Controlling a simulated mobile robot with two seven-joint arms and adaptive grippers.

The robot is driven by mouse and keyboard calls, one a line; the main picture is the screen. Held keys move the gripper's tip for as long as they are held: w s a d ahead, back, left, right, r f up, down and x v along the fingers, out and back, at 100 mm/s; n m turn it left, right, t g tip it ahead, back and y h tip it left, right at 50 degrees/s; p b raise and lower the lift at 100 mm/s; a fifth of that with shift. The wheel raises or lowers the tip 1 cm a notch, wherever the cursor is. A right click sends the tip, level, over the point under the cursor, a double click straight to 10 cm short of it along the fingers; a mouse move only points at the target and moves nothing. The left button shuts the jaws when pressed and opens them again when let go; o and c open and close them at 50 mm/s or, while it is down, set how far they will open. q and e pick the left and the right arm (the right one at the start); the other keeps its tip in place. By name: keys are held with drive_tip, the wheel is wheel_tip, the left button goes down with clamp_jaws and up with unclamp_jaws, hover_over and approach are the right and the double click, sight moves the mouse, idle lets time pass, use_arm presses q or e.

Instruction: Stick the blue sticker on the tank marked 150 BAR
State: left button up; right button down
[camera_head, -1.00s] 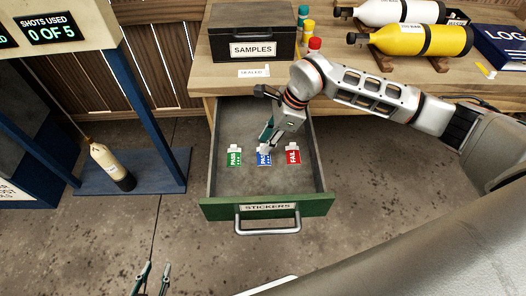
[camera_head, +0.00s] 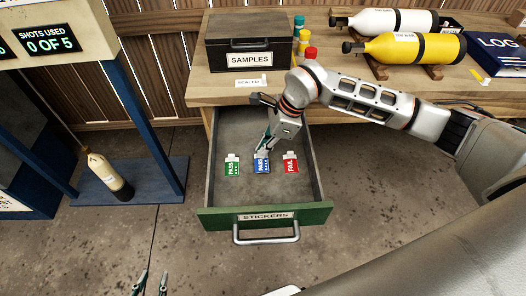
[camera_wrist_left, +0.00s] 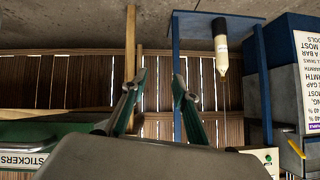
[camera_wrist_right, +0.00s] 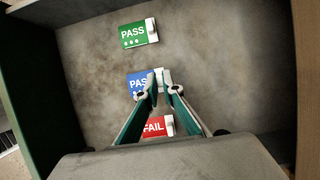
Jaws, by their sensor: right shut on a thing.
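My right gripper (camera_head: 263,150) points down into the drawer. In the right wrist view its fingertips (camera_wrist_right: 160,78) are shut on the white tab of the blue sticker. My left gripper (camera_head: 152,284) is open and empty over the floor, also seen in the left wrist view (camera_wrist_left: 160,78). A white tank (camera_head: 395,21) and a yellow tank (camera_head: 415,48) lie on the bench; a cream tank (camera_head: 108,174) stands at left. No 150 BAR marking is readable.
The green PASS sticker (camera_head: 232,167) and red FAIL sticker (camera_head: 291,164) lie close to either side. Drawer walls and the green drawer front (camera_head: 222,216) surround my right gripper. A SAMPLES box (camera_head: 250,45), small bottles and a LOG book (camera_head: 500,52) are on the bench.

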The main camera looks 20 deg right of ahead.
wheel_tip(320, 180, up, 19)
drive_tip(key=p, duration=0.2)
drive_tip(key=shift+p, duration=0.3)
drive_tip(key=shift+f, duration=0.1)
